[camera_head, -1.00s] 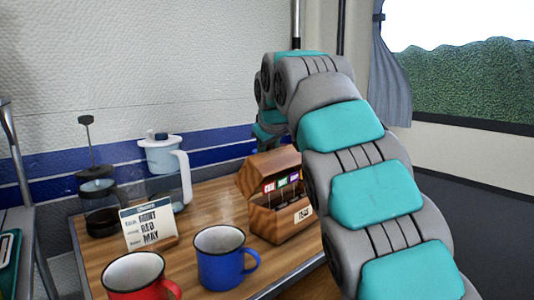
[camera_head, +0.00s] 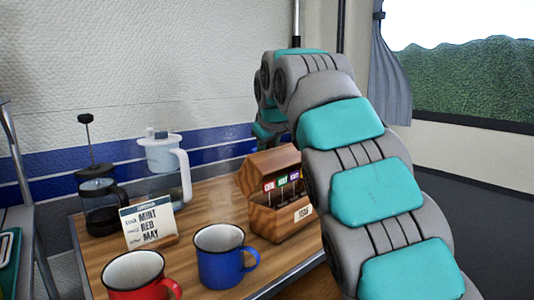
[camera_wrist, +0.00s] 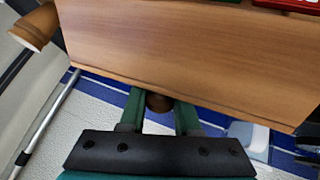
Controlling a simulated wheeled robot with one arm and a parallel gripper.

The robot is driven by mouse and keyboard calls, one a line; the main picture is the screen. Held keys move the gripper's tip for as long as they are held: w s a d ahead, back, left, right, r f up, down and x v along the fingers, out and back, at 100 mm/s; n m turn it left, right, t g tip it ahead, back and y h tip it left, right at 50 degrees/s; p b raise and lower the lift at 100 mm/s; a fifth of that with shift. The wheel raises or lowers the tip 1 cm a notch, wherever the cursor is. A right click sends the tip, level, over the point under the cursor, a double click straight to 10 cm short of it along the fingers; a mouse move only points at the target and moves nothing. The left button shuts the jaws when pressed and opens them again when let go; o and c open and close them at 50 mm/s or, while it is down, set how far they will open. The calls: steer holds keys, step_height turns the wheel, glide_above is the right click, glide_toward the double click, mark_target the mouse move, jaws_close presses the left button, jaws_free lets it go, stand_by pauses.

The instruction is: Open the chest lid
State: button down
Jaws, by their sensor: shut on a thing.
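The wooden chest (camera_head: 277,219) stands at the right of the table, with its lid (camera_head: 268,165) raised and tilted back. Coloured tags (camera_head: 283,182) show inside, and a small label is on its front. In the wrist view the lid (camera_wrist: 190,50) is a broad wooden panel across the top. My gripper (camera_wrist: 160,106) has its two green fingers on either side of a round brown knob (camera_wrist: 158,102) at the lid's edge and is shut on it. In the head view my arm hides the gripper and the chest's right side.
A blue mug (camera_head: 220,257) and a red mug (camera_head: 133,276) stand at the table's front. A card (camera_head: 148,225), a French press (camera_head: 98,205) and a light blue pitcher (camera_head: 165,165) stand to the left. The wall is close behind.

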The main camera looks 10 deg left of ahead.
mark_target(269, 150)
steer(key=shift+s+a+f, duration=0.1)
steer(key=shift+a+f, duration=0.1)
steer(key=shift+f, duration=0.3)
steer(key=c, duration=0.9)
jaws_free()
steer(key=shift+a, duration=0.1)
steer(key=shift+c, duration=0.2)
steer(key=o, duration=0.3)
steer(key=shift+r, duration=0.25)
steer(key=shift+s+d+r, duration=0.15)
steer(key=shift+d+r, duration=0.1)
steer(key=shift+r, duration=0.15)
steer(key=v, duration=0.6)
steer(key=shift+s+d+r, duration=0.1)
steer(key=shift+s+r, duration=0.15)
steer(key=shift+s, duration=0.1)
